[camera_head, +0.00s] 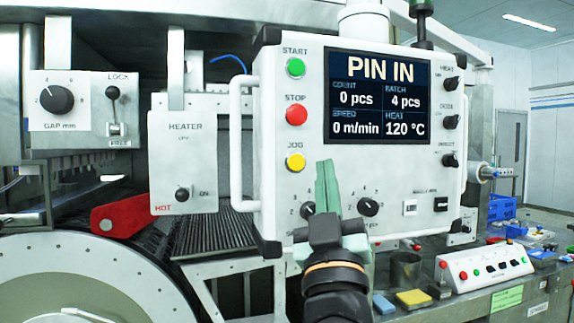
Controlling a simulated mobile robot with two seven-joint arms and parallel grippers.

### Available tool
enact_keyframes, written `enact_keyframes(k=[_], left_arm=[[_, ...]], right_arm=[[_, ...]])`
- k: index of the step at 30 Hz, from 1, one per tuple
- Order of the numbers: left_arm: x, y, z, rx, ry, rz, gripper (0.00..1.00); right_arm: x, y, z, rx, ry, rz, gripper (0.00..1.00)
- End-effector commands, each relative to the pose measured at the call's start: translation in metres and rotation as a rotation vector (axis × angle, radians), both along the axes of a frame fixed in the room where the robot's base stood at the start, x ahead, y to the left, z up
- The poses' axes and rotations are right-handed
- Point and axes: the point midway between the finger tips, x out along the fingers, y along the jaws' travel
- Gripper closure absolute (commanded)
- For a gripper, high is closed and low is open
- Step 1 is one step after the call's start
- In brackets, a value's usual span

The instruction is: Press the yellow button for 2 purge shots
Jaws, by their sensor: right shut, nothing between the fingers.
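A round yellow button (295,162) sits on the left side of the white control panel (240,100), under the label JOG. The red STOP button (296,114) and green START button (295,67) are above it. My right gripper (326,163) is in front of the panel with its green fingers shut and pointing up, just right of the yellow button. I cannot tell how far its tips are from the panel face. It partly hides the lower panel. The display (377,97) reads PIN IN, 0 pcs, 0 m/min, 120 °C. My left gripper is not in view.
Knobs (368,206) sit low on the panel, and a side handle (236,140) stands out at its left. A white button box (485,265) stands on the bench at right.

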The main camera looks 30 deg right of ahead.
Motion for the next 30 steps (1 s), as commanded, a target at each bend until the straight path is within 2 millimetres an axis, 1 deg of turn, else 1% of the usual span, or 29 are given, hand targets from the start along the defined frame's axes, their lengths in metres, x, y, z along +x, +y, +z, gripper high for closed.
enact_keyframes(k=[9,14,17,26,30], left_arm=[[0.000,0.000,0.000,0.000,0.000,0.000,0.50],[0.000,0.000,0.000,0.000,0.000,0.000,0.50],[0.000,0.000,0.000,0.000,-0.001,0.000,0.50],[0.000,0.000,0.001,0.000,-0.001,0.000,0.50],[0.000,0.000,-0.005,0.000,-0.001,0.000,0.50]], right_arm=[[0.000,0.000,0.000,0.000,0.000,0.000,1.00],[0.008,-0.002,0.000,-0.001,0.001,-0.001,1.00],[0.019,-0.004,0.000,-0.002,0.001,-0.002,1.00],[0.060,-0.015,0.000,-0.003,0.002,-0.002,1.00],[0.075,-0.018,-0.002,0.000,0.000,0.000,1.00]])
